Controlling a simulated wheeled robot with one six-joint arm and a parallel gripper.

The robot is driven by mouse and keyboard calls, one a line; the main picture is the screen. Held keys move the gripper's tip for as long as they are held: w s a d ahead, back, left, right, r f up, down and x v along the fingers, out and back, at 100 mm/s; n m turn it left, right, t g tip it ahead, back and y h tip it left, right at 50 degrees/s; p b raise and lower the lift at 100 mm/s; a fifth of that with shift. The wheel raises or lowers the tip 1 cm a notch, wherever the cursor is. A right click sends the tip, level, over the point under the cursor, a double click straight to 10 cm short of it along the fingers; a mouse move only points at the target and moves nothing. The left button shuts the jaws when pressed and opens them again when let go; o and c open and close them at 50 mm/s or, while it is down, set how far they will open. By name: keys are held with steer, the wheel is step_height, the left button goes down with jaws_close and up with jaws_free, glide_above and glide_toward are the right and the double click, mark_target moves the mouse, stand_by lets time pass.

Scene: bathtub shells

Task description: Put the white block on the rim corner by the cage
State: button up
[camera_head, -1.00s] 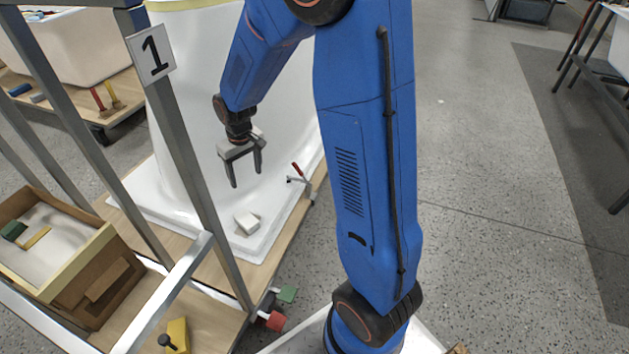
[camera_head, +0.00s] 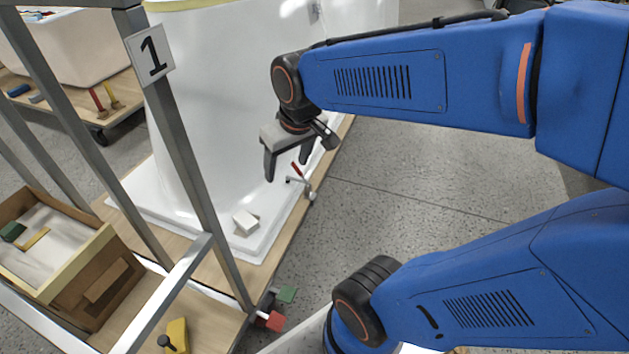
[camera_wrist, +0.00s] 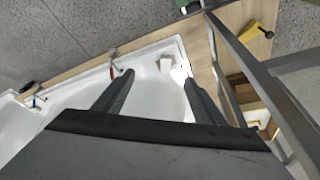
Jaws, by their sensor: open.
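The small white block (camera_head: 245,221) lies on the flat white rim (camera_head: 243,246) of the tub shell, at the near corner beside the cage. The cage (camera_head: 187,160) is a grey metal frame with a "1" sign. The block (camera_wrist: 165,65) also shows on the rim corner in the wrist view, beyond my fingertips. My gripper (camera_head: 287,170) is open and empty. It hangs up and right of the block in the head view, apart from it, near the red-handled clamp. Both its fingers (camera_wrist: 158,80) show spread in the wrist view.
A red-handled toggle clamp (camera_head: 303,180) stands at the rim's right edge. A wooden box (camera_head: 85,270) with small blocks inside sits in the cage. A yellow piece (camera_head: 177,334) lies on the wooden base. Grey floor to the right is open.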

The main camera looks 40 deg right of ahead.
steer(key=s+r+t, duration=0.1)
steer(key=s, duration=0.8)
steer(key=shift+s+d+r+m, duration=0.25)
steer(key=shift+s+d+m, duration=0.05)
steer(key=shift+d, duration=0.1)
stand_by(0.7)
